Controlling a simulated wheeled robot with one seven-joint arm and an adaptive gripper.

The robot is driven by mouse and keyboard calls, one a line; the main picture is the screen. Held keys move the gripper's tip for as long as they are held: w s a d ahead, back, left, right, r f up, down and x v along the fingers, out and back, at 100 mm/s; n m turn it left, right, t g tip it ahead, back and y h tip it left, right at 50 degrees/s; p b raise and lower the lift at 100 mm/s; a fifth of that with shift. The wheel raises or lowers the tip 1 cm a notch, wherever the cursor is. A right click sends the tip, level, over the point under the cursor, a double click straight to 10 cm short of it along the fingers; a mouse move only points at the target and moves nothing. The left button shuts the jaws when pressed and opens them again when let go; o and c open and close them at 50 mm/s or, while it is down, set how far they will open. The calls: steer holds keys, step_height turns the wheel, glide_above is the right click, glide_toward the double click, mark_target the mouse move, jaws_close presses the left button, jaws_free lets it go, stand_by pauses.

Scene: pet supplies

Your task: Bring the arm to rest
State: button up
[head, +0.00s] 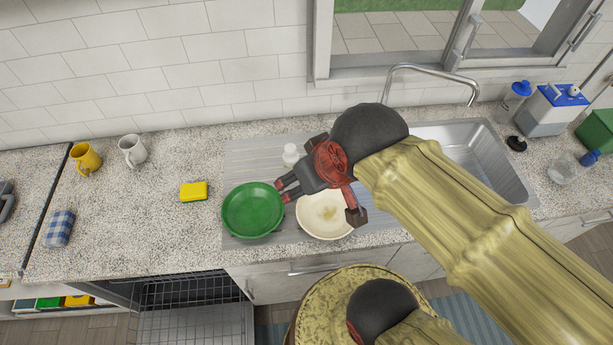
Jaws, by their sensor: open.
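My gripper (319,203), red and black, is open above the drainboard of the sink. One finger points toward the right edge of a green bowl (252,211), and the other hangs over the right side of a cream bowl (322,222). I see nothing held between the fingers. My arm reaches in from the lower right, across the sink's front edge. It hides part of the counter and the back of the cream bowl. I cannot tell how high the gripper is above the bowls.
A yellow sponge (194,192), a yellow mug (86,159), a white mug (132,151) and a checkered cloth item (59,229) are on the left counter. The steel sink (478,150) and faucet (431,71) are at right. The dishwasher (190,305) stands open below.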

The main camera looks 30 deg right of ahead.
step_height(320, 180, down, 9)
steer(key=b, duration=0.9)
steer(key=shift+f, duration=0.2)
